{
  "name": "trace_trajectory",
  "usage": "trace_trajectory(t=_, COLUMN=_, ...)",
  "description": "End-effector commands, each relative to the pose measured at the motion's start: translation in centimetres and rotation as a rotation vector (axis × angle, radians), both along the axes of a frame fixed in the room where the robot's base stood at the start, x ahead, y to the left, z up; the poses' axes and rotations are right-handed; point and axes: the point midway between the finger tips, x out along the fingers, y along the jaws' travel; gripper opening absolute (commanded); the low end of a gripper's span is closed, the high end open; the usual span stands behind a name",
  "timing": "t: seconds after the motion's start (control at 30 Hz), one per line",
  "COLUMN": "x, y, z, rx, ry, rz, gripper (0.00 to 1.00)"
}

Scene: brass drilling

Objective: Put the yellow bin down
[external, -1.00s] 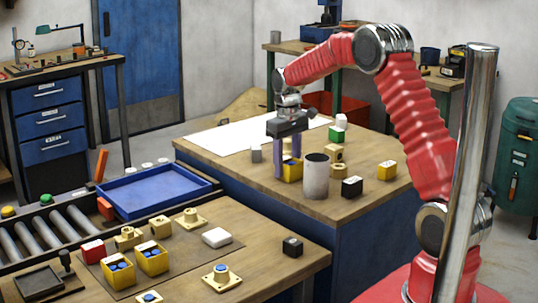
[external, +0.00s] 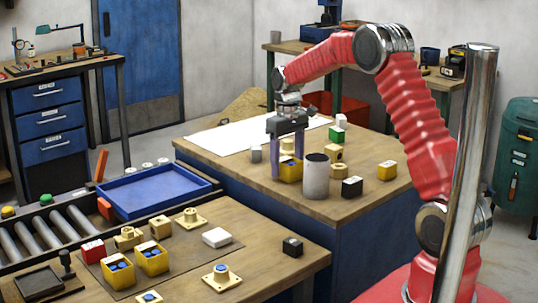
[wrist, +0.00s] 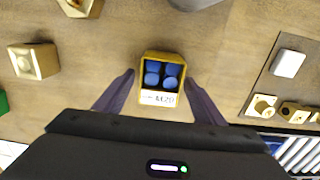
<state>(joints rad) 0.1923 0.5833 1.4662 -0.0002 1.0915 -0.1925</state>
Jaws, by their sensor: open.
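The yellow bin (external: 291,172) stands upright on the wooden top of the far workbench (external: 232,172). In the wrist view the bin (wrist: 146,72) holds several blue round pieces and has a white label reading M20. My gripper (external: 284,169) is open, with its two purple fingers down on either side of the bin. In the wrist view my gripper (wrist: 160,80) shows a gap between each fingertip and the bin's side walls. Part of the bin is hidden by a finger and the grey cylinder in the external view.
The grey cylinder (external: 316,178) stands close to the bin. The bench's front left is clear. Two other yellow bins (external: 152,262) stand on the near bench.

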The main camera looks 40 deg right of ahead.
Motion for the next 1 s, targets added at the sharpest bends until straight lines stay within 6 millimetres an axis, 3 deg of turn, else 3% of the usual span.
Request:
trace_trajectory(t=0.63, x=0.1, y=0.0, z=10.0, rx=0.0, ry=-0.001, rz=0.0, gripper=0.64)
trace_trajectory(t=0.8, x=0.0, y=0.0, z=11.3, rx=0.0, ry=0.001, rz=0.0, gripper=0.64)
trace_trajectory(t=1.0, x=0.0, y=0.0, z=11.6, rx=0.0, ry=0.001, rz=0.0, gripper=0.64)
